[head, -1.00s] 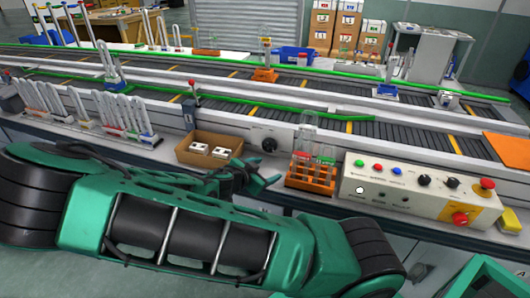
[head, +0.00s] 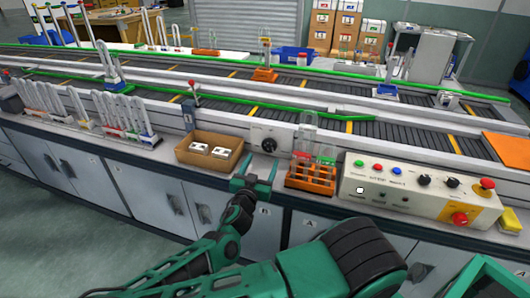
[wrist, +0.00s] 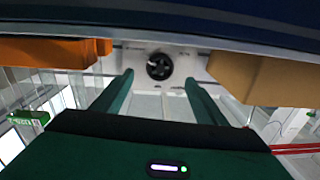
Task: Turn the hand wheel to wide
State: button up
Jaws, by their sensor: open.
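The hand wheel (head: 268,144) is a small black knob on a pale plate with markings, set in the front face of the conveyor frame. The markings are too small to read. It also shows in the wrist view as a dark round wheel (wrist: 159,67), roughly centred between my fingers and beyond their tips. My gripper (head: 254,179) is green, open and empty. It is in front of the bench edge, a little nearer than the wheel and apart from it. In the wrist view my gripper (wrist: 158,88) shows two spread fingers with nothing between them.
A cardboard box (head: 209,152) with white items stands left of the wheel. An orange rack (head: 310,178) with clear tubes stands right of it, beside a control panel (head: 420,192) with several buttons and knobs. The bench strip before the wheel looks clear.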

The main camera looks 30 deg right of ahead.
aim_at(268, 148)
jog(key=x, duration=0.8)
jog(key=shift+d, duration=0.1)
jog(key=shift+c, duration=0.6)
jog(key=c, duration=0.9)
jog(key=shift+w+a, duration=0.1)
jog(key=shift+a, duration=0.2)
jog(key=shift+d, duration=0.25)
